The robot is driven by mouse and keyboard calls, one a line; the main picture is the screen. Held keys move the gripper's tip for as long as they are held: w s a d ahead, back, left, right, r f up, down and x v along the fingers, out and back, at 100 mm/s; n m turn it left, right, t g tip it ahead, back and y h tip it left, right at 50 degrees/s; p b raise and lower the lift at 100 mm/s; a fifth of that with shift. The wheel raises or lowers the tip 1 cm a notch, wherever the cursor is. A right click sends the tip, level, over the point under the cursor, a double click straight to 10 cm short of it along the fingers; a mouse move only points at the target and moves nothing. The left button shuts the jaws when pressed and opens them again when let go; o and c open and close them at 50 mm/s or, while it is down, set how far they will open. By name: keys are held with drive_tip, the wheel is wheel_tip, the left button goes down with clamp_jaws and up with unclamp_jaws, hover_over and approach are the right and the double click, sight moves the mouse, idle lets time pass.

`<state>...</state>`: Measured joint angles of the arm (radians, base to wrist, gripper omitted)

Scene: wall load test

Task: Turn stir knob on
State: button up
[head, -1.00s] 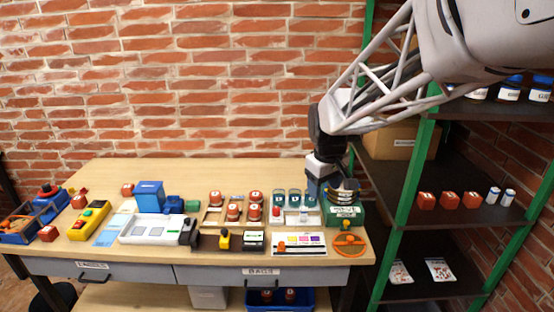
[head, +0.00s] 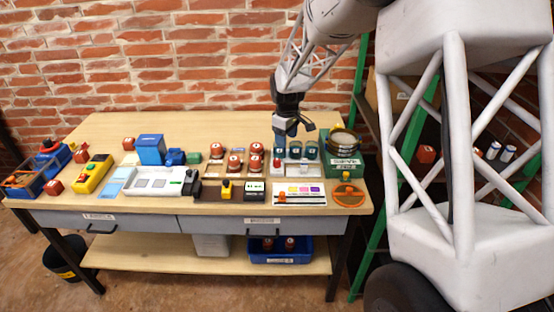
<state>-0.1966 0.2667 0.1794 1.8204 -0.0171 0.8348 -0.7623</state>
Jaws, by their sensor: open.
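A green device (head: 342,160) with a round dark vessel on top stands at the right end of the workbench. A small yellow-orange knob (head: 346,176) sits low on its front; I take this as the stir knob, but its label and setting are too small to read. My gripper (head: 289,131) is open and points down, to the left of the green device.
A white chart (head: 299,194) and an orange round tool (head: 348,195) lie in front of the device. Several red-capped jars (head: 236,162) stand to the left. The bench (head: 225,127) is clear along the back. A green-framed shelf stands right.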

drive_tip(key=n, duration=0.1)
hover_over(277, 160)
wheel_tip(277, 160, down, 6)
drive_tip(key=shift+r, duration=0.1)
drive_tip(key=shift+f, duration=4)
drive_tip(key=shift+c, duration=0.4)
drive_tip(key=c, duration=0.9)
drive_tip(key=shift+o, duration=0.2)
